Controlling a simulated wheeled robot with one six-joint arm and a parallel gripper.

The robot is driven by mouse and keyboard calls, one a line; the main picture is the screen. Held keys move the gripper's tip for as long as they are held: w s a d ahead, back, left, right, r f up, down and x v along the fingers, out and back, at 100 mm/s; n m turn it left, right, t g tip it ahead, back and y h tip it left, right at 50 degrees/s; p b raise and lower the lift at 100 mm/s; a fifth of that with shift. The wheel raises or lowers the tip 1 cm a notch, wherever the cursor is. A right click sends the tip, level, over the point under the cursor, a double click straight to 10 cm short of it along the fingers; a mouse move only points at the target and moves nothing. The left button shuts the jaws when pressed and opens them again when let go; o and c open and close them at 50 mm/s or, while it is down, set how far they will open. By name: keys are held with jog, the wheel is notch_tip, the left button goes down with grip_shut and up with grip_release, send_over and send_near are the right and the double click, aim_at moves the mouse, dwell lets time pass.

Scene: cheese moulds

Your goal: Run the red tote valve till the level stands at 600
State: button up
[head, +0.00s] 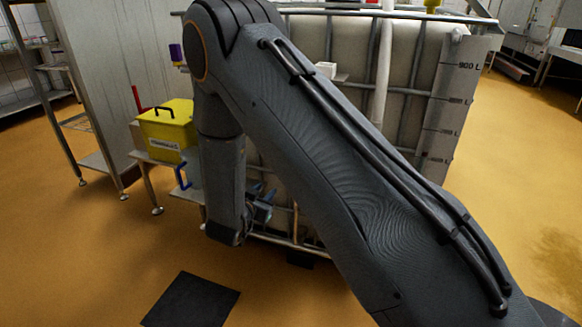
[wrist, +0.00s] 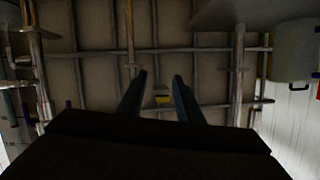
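The pale caged tote (head: 405,60) stands behind my arm in the head view. A grey level scale (head: 450,110) with litre marks runs down its right side; I cannot make out a liquid level on it. A red upright handle (head: 137,98) shows behind the yellow box, left of the tote; I cannot tell whether it belongs to the tote's valve. My arm hides much of the tote's front. My gripper (head: 265,206) is low in front of the tote. In the wrist view its two fingers (wrist: 160,76) are apart with nothing held, facing the cage bars (wrist: 200,50).
A yellow box (head: 167,128) with a black handle sits on a small bench left of my arm. A blue handle (head: 182,177) is below it. A dark mat (head: 190,300) lies on the orange floor. A metal rack (head: 75,125) stands at left. The floor at right is clear.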

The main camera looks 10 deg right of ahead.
jog(key=d+r+m+h, duration=0.1)
jog(key=d+r, duration=0.1)
jog(key=d+r+m+h, duration=0.1)
jog(key=r+h, duration=0.1)
jog(key=w+d+r+h+b, duration=0.1)
jog(key=d+r+h, duration=0.1)
jog(key=shift+d+r+m+t, duration=0.3)
jog(key=shift+r+m+t, duration=0.1)
jog(key=x, duration=0.7)
jog(key=shift+w+d+b, duration=0.15)
jog(key=shift+w+b, duration=0.05)
jog(key=shift+b, duration=0.15)
grip_shut()
